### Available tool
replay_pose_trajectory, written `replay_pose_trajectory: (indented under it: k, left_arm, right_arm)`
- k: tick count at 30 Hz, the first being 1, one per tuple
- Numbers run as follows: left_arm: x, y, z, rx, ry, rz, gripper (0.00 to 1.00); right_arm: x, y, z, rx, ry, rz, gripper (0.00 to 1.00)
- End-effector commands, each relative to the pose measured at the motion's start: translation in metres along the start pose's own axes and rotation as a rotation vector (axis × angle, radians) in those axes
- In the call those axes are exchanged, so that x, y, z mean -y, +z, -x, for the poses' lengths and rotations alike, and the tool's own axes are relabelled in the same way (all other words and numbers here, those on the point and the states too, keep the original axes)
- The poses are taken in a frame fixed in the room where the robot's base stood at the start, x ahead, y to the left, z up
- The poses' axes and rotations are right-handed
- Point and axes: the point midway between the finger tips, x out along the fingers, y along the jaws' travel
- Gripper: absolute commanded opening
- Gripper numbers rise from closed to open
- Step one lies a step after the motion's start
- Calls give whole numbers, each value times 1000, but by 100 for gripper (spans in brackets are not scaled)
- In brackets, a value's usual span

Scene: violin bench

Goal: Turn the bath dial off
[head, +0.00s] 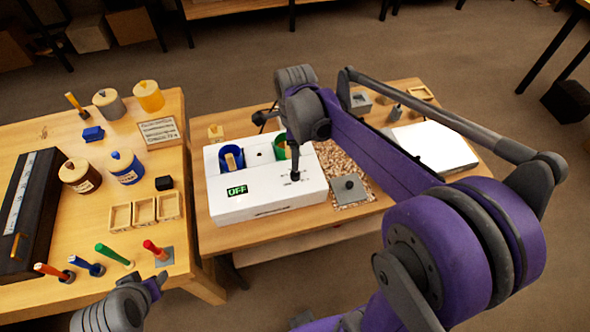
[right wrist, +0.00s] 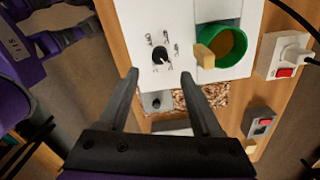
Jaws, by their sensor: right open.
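The bath is a white box (head: 262,207) on the middle table, with a green-lit display (head: 237,190) reading "OFF". Its black dial (right wrist: 160,55) shows in the right wrist view, surrounded by small printed marks; its exact setting is too small to read. My right gripper (right wrist: 160,74) is open, with the dial between and just beyond its fingertips, not gripped. In the head view my right gripper (head: 294,165) is over the bath's right part and partly hides the dial area. My left gripper (head: 152,286) is at the lower left, away from the bath; its fingers are unclear.
The bath holds a blue pot (head: 231,160) and a green pot (right wrist: 226,62), with a wooden piece at each. A power strip with a plug (right wrist: 288,60) and a red switch lies beside it. The left table (head: 100,225) carries jars, trays and coloured-handled tools.

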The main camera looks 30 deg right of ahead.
Motion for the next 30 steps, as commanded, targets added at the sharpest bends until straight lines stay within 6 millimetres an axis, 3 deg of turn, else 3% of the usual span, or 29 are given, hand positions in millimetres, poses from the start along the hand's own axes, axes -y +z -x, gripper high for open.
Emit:
replay_pose_trajectory:
  k: [6, 12, 24, 26, 30]
  left_arm:
    - [0, 5, -4, 5, 0, 0, 50]
    - [0, 7, -5, 7, 0, 0, 50]
    - [0, 7, -6, 7, 0, 0, 50]
    - [0, 7, -6, 7, 0, 0, 50]
    - [0, 7, -6, 7, 0, 0, 50]
  right_arm:
    - [0, 0, -45, 0, 0, 2, 66]
    - [0, 0, -72, 0, -1, 3, 66]
    - [0, 0, -80, 0, -1, 3, 66]
    - [0, 0, -80, 0, -1, 3, 59]
    - [0, 0, -80, 0, -1, 3, 34]
